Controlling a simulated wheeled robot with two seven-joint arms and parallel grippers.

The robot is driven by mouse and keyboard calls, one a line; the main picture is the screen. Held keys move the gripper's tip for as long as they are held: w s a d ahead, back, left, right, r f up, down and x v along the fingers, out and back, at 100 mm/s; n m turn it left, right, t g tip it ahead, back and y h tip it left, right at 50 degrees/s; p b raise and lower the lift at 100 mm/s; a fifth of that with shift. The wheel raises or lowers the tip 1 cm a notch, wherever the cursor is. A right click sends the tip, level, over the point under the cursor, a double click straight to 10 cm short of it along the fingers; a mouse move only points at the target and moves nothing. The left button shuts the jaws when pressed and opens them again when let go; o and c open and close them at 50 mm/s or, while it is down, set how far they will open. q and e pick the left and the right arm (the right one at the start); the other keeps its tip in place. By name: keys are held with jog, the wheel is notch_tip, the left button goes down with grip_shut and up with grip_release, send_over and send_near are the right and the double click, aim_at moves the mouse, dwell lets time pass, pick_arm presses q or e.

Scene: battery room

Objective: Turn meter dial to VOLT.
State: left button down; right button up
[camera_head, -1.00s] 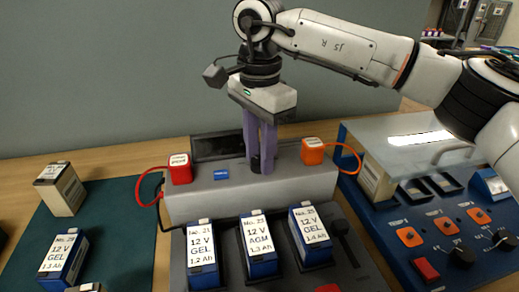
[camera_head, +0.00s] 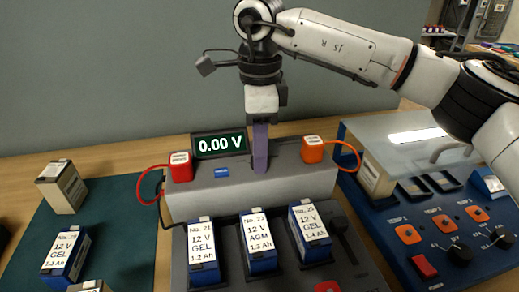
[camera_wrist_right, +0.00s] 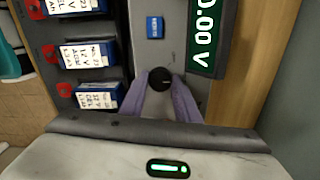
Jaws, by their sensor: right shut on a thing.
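The meter is a grey console (camera_head: 215,196) with a display (camera_head: 220,145) that is lit and reads 0.00 V. Its black dial (camera_wrist_right: 160,78) sits between the purple fingers of my right gripper (camera_wrist_right: 160,90) in the right wrist view, with a light mark on its top. In the head view the right gripper (camera_head: 261,168) points straight down onto the console and its fingers hide the dial. The right gripper is shut on the dial. My left gripper is not in view.
A red block (camera_head: 180,168) and an orange block (camera_head: 313,151) with leads sit on the console. A blue panel (camera_head: 400,225) with knobs is at right. A green mat (camera_head: 115,225) lies at left.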

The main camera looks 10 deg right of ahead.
jog(key=shift+r, duration=0.1)
jog(key=o, duration=1.1)
jog(key=shift+c, duration=0.2)
notch_tip(320, 180, up, 10)
jog(key=shift+r, duration=0.1)
